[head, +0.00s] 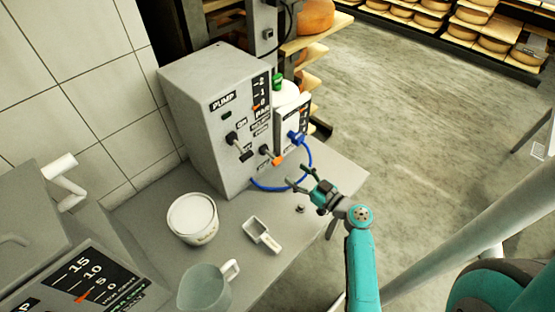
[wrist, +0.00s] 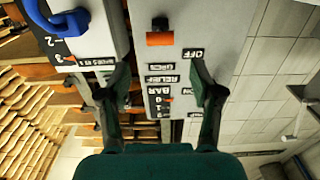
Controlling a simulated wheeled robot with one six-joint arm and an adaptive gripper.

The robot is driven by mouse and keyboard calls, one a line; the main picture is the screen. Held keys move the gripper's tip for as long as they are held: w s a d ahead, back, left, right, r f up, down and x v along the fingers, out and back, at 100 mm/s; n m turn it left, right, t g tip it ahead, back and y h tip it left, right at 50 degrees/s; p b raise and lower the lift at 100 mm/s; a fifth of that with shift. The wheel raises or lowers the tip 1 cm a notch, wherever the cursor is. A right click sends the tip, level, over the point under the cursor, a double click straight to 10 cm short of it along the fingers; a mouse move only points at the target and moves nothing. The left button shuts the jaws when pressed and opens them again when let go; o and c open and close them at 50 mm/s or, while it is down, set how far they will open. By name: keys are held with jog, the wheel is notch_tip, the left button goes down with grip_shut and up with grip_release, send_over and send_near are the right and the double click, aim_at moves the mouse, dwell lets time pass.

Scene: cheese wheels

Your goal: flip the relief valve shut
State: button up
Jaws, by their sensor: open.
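The grey pump box (head: 205,125) stands at the back of the bench. Its relief valve (head: 277,160) is a small lever with an orange end on the front face, beside a dark-handled switch (head: 241,147). In the wrist view the orange end of the relief valve (wrist: 160,39) shows upside down, beyond the fingertips and between their lines. My gripper (head: 298,177) is open and empty, in front of the panel and apart from the lever. In the wrist view my gripper (wrist: 160,70) has its fingers spread on either side of the panel labels.
A blue hose (head: 270,188) loops close by my gripper. A white container with a green cap (head: 285,95) stands right of the pump. A white tub (head: 192,218), a scoop (head: 262,235) and a jug (head: 205,288) stand on the bench (head: 150,215). Open floor lies right.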

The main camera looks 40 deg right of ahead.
aim_at(279, 162)
jog(key=w, duration=0.9)
jog(key=shift+a, duration=0.15)
jog(key=c, duration=1.2)
